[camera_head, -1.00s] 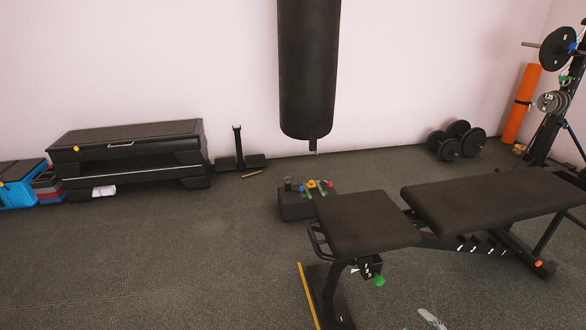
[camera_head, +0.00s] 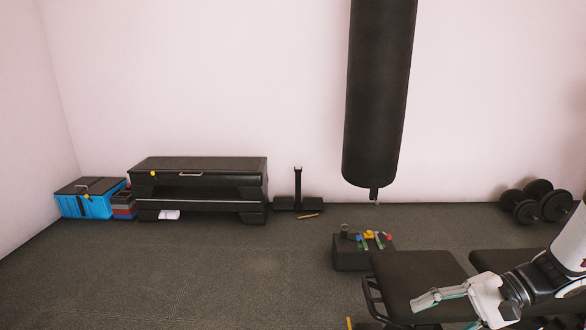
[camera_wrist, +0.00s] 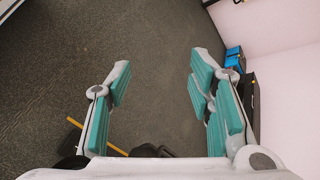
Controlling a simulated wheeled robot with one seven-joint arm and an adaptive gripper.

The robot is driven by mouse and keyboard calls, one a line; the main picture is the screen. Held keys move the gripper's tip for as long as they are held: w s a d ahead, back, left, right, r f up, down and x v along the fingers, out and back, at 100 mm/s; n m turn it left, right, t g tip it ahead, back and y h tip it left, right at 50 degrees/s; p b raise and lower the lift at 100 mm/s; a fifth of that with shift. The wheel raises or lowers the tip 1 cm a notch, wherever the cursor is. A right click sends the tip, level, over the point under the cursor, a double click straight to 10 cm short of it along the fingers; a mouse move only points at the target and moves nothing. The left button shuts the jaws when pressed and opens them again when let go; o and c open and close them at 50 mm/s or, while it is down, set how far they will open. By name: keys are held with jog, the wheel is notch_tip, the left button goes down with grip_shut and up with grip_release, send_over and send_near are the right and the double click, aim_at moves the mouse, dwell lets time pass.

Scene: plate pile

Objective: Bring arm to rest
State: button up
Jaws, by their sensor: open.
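My gripper (camera_head: 452,305) shows at the lower right of the head view, in front of the black weight bench (camera_head: 408,275). It points to the left. In the wrist view my gripper (camera_wrist: 160,80) has its two teal-padded fingers wide apart. Nothing is between them but a view of the dark floor (camera_wrist: 150,45). Part of my white arm shows at the right edge of the head view.
A black punching bag (camera_head: 380,95) hangs beyond the bench. A black block with small coloured items (camera_head: 350,258) stands by the bench. A step platform (camera_head: 198,165), a blue box (camera_head: 75,207) and dumbbells (camera_head: 525,210) line the wall. The floor at left is clear.

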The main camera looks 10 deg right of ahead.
jog(key=s+a+r+n+g+h, duration=0.7)
jog(key=s+a+r, duration=0.5)
jog(key=a, duration=0.4)
jog(key=s+r+n+t+h, duration=0.3)
jog(key=s+t+h, duration=0.15)
jog(key=s, duration=0.25)
notch_tip(320, 180, up, 37)
jog(key=t+p, duration=0.3)
jog(key=p, duration=3.3)
jog(key=shift+d+r, duration=0.2)
